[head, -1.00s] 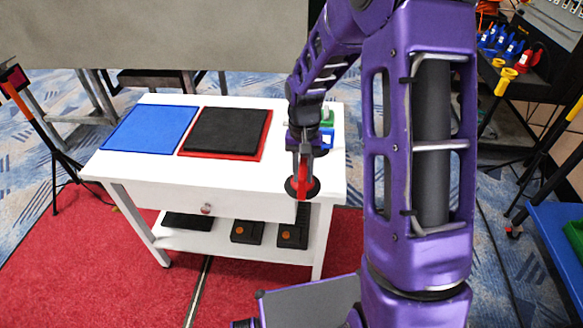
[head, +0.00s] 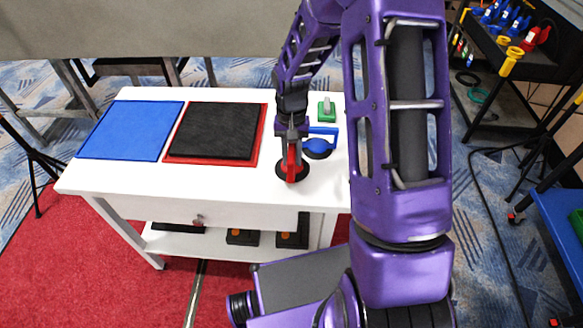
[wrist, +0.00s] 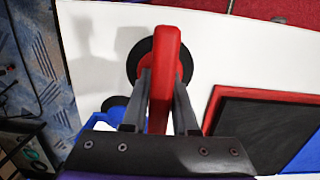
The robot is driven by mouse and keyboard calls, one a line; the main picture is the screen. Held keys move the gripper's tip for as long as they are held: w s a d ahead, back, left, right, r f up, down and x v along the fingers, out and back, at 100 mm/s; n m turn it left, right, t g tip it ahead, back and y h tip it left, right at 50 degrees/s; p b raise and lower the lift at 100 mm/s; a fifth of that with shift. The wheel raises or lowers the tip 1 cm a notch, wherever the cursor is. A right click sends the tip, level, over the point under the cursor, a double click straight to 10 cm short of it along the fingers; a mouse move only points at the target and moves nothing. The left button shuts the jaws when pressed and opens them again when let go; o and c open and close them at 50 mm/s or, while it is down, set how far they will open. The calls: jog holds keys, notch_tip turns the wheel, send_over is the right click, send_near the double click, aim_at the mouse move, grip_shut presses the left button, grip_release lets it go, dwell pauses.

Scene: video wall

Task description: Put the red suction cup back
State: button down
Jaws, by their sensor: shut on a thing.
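My gripper (head: 291,150) is shut on the red suction cup (head: 291,164), with its fingers pointing down on its handle. The cup has a red handle and a round black pad at its lower end. In the wrist view the red handle (wrist: 165,80) runs between the two fingers (wrist: 158,105), with the black pad (wrist: 137,68) beyond it. In the head view the cup is over the right part of the white table (head: 240,190). I cannot tell whether the pad touches the tabletop.
A blue panel (head: 130,130) and a black panel on red (head: 213,132) lie on the table's left and middle. A dark shelf (head: 500,62) at the back right holds several blue, yellow and red tools. A blue table (head: 560,225) stands at the right edge.

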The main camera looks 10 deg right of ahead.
jog(key=shift+f, duration=2.1)
jog(key=c, duration=0.7)
grip_release()
jog(key=shift+f+b, duration=0.1)
jog(key=shift+b, duration=0.2)
jog(key=r, duration=0.4)
jog(key=w+r+p, duration=0.1)
jog(key=r, duration=0.7)
jog(key=shift+w+d+r, duration=0.1)
jog(key=shift+w, duration=0.05)
